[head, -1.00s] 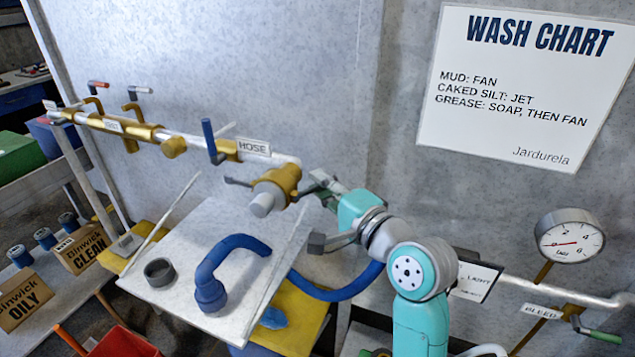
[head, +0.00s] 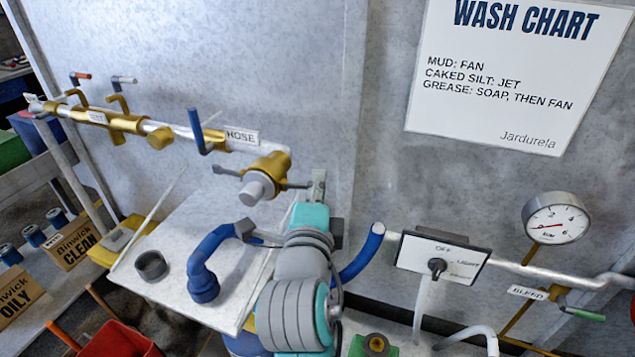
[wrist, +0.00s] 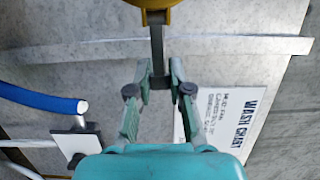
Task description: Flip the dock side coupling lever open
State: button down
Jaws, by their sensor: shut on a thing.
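A brass coupling (head: 268,168) with a grey round end sits below the HOSE label in the head view. One dark lever (head: 228,172) sticks out from its left side. A second lever (head: 296,185) sticks out on its right, towards my gripper. In the wrist view this grey lever (wrist: 157,45) runs down from the brass body (wrist: 152,4) at the top edge. My gripper (wrist: 159,82) is shut on its end, with one teal finger on each side. In the head view, my arm hides most of the grip. I cannot tell which lever is dock side.
A blue hose elbow (head: 205,270) and a dark ring (head: 151,265) stand on the grey board (head: 175,305) below. A blue upright handle (head: 197,130) stands left of the coupling.

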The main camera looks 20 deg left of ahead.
jog(key=shift+s+d+m+t+h, duration=0.1)
jog(key=shift+s+m+t+h, duration=0.2)
jog(key=shift+m+h, duration=0.55)
jog(key=shift+s+m+t+h, duration=0.1)
jog(key=shift+s+m+h, duration=0.3)
jog(key=shift+h, duration=0.75)
jog(key=shift+m+h, duration=0.25)
jog(key=shift+h, duration=0.05)
jog(key=c, duration=1)
grip_release()
jog(key=shift+c, duration=0.2)
jog(key=s, duration=0.7)
jog(key=shift+s+d, duration=0.2)
jog(key=shift+s, duration=0.05)
